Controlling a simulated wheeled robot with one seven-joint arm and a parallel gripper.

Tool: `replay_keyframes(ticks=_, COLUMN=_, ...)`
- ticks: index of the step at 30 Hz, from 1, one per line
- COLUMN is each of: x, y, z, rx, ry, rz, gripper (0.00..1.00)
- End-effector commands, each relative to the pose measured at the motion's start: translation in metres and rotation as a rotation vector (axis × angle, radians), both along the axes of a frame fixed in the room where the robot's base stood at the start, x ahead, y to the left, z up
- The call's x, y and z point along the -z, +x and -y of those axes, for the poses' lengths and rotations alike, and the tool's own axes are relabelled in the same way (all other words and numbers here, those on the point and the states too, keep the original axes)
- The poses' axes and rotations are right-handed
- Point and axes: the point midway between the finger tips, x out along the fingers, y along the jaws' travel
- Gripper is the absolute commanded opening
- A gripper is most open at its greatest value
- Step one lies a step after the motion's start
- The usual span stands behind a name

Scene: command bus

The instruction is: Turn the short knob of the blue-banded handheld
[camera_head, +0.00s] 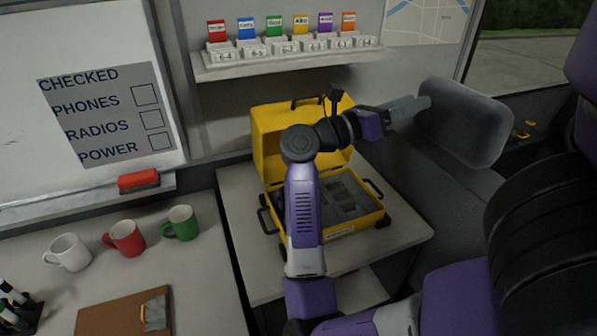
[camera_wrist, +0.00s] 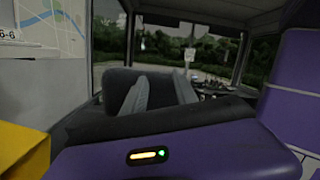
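I cannot pick out a blue-banded handheld or its short knob in either view. An open yellow case (camera_head: 264,140) with dark grey foam compartments stands on the side table, partly hidden by my arm. My gripper (camera_head: 424,103) is raised to the right of the case's lid, its grey fingers pointing right in front of a dark seat back.
Above the case, a shelf (camera_head: 290,66) carries several numbered white units with coloured cards. A desk (camera_head: 205,290) at left holds white, red and green mugs (camera_head: 124,238), a clipboard (camera_head: 120,315) and dark banded objects (camera_head: 14,300) at the corner. The seat back (camera_head: 465,122) is close to my gripper.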

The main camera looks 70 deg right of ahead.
Motion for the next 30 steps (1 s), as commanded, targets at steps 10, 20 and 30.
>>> replay_keyframes(ticks=10, x=0.108, y=0.034, z=0.013, rx=0.174, ry=0.255, rz=0.848, gripper=0.35)
replay_keyframes(ticks=20, x=0.146, y=0.171, z=-0.023, rx=0.313, ry=0.565, rz=1.506, gripper=0.35)
replay_keyframes(ticks=30, x=0.144, y=0.224, z=-0.041, rx=0.353, ry=0.688, rz=1.691, gripper=0.35)
